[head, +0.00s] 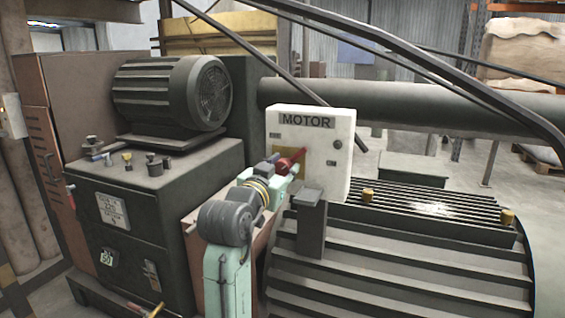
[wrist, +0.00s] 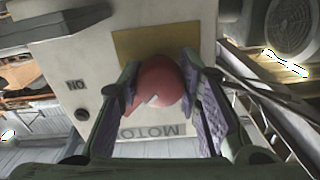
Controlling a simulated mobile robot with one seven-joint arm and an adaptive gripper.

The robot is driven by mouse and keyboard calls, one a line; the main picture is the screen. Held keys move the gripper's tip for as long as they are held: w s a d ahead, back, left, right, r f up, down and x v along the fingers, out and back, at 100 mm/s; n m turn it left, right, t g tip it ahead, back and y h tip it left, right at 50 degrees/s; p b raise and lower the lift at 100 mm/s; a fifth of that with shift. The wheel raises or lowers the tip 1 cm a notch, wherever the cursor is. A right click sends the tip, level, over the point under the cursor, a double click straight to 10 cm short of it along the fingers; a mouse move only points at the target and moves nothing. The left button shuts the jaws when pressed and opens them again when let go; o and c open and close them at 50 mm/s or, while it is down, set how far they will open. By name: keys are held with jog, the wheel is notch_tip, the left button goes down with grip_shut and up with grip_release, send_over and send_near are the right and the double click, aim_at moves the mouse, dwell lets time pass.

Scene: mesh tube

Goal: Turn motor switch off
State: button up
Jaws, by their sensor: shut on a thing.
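The motor switch box (head: 315,165) is a white box with a black MOTOR label, in the middle of the head view. Its red switch handle (head: 292,159) is in front of a yellow plate on the box's face. My gripper (head: 282,166) reaches it from the lower left. In the wrist view the box is upside down, and the rounded red handle (wrist: 157,80) sits between the two fingers of my gripper (wrist: 160,88), which is shut on it. An ON label (wrist: 76,85) shows beside the plate. The fingers hide part of the handle, so I cannot tell its exact setting.
A large ribbed machine housing (head: 400,265) fills the lower right, close to my arm. A dark motor (head: 172,92) stands on a cabinet (head: 130,220) at the left. A thick pipe (head: 420,103) and slanting bars pass behind and above the box.

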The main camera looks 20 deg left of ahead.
jog(key=n+p, duration=0.3)
jog(key=n, duration=0.2)
jog(key=shift+d+r, duration=0.1)
jog(key=shift+r, duration=0.05)
jog(key=shift+n+p, duration=1.35)
jog(key=shift+n, duration=0.65)
jog(key=o, duration=1.1)
jog(key=shift+o, duration=0.2)
jog(key=s, duration=1.2)
jog(key=shift+a, duration=0.25)
jog(key=shift+a, duration=0.1)
